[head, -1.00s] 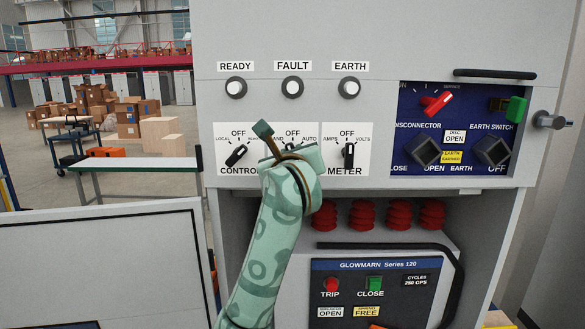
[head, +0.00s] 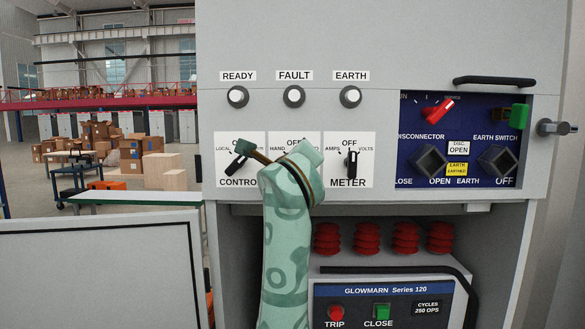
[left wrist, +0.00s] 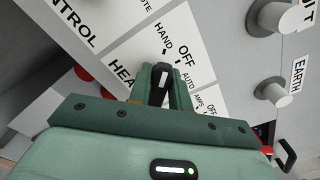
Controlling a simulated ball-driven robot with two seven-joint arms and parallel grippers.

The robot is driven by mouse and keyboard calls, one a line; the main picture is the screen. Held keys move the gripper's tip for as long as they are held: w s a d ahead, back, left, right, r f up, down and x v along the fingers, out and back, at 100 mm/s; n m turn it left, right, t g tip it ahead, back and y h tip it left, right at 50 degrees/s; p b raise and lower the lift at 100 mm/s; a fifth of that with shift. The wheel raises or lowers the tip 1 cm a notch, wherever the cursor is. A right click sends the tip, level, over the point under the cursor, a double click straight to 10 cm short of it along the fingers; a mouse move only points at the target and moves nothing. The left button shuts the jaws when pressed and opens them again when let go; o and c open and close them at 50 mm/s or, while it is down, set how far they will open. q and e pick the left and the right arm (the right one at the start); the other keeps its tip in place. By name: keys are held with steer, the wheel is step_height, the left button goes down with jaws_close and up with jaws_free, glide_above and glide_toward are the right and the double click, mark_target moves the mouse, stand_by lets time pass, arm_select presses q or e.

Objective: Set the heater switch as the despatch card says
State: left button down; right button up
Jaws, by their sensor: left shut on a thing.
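The heater switch (left wrist: 161,84) is a black knob with a white mark, on a white plate lettered HAND, OFF and AUTO. In the left wrist view my left gripper (left wrist: 160,98) is shut on this knob. Its white mark points up the picture, towards the HAND side of the dial. In the head view my left gripper (head: 295,170) and arm cover the knob and most of the HEATER label. The despatch card does not show in these frames. My right gripper is not in view.
The control switch (head: 237,163) is left of my gripper and the meter switch (head: 351,162) right of it. Lamps (head: 294,97) sit above. The blue disconnector panel (head: 464,140) is at right. The breaker (head: 390,300) sits in the open bay below. An open door (head: 95,270) stands at left.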

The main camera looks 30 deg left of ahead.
arm_select(q)
steer(key=c, duration=1.4)
jaws_free()
steer(key=shift+o, duration=0.2)
steer(key=b+v, duration=0.3)
steer(key=v, duration=1.3)
steer(key=shift+s, duration=0.2)
